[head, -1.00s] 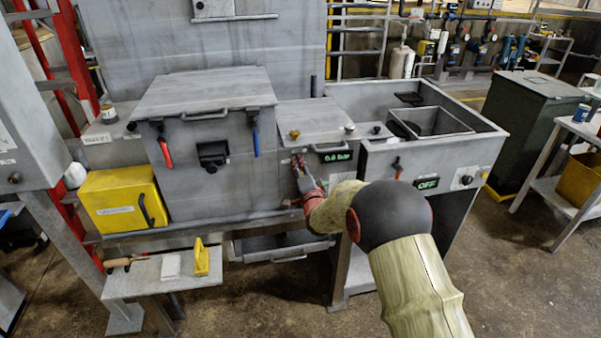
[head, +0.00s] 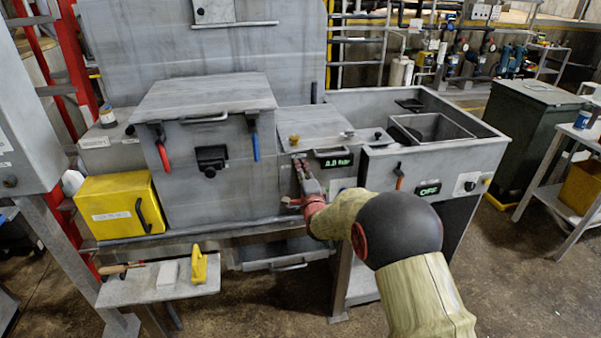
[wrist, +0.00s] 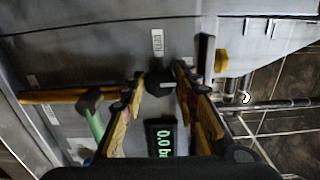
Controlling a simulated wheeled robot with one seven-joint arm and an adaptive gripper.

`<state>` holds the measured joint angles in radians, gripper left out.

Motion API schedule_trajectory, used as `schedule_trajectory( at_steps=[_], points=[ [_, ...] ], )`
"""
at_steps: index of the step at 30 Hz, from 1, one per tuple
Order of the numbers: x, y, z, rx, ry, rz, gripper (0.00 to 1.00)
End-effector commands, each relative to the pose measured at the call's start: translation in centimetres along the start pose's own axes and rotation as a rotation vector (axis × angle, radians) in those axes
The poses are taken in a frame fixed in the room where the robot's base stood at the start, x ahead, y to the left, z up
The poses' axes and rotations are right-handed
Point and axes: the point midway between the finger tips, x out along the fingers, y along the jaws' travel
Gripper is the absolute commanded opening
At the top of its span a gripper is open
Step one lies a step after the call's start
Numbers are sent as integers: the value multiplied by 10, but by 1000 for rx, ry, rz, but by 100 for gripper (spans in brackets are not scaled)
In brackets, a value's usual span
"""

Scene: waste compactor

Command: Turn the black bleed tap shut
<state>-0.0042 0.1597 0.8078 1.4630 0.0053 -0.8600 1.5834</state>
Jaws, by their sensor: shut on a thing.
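The black bleed tap (wrist: 160,82) is a small dark knob on the grey front panel, with a white label above it in the wrist view. My gripper (wrist: 158,84) has one finger on each side of the knob and is shut on it. In the head view my gripper (head: 298,164) reaches the front of the small grey unit, and its fingers hide the tap there. The green display (head: 338,162) sits to the right of the gripper; in the wrist view the display (wrist: 162,138) appears turned sideways and seems to read 0.0 bar.
A red lever (head: 163,155) and a blue lever (head: 255,146) hang on the larger box to the left. A yellow case (head: 115,205) stands further left. An orange lever (head: 399,176) and an OFF display (head: 428,189) are to the right. A low shelf (head: 140,290) holds small tools.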

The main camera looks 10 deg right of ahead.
Motion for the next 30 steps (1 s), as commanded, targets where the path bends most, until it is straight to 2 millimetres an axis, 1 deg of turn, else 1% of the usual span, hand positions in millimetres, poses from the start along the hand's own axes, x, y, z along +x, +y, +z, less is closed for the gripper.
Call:
schedule_trajectory(
  at_steps=[5, 6, 14, 24, 26, 30],
  points=[
    [0, 2, 0, 0, 1, 3, 5],
    [0, 2, 0, 0, 1, 3, 33],
    [0, 1, 0, -1, 0, 1, 47],
    [-2, 0, 0, -1, 0, 1, 47],
    [-6, 0, 0, -1, 0, 1, 47],
    [-24, -1, 0, -1, 0, -1, 47]
  ],
)
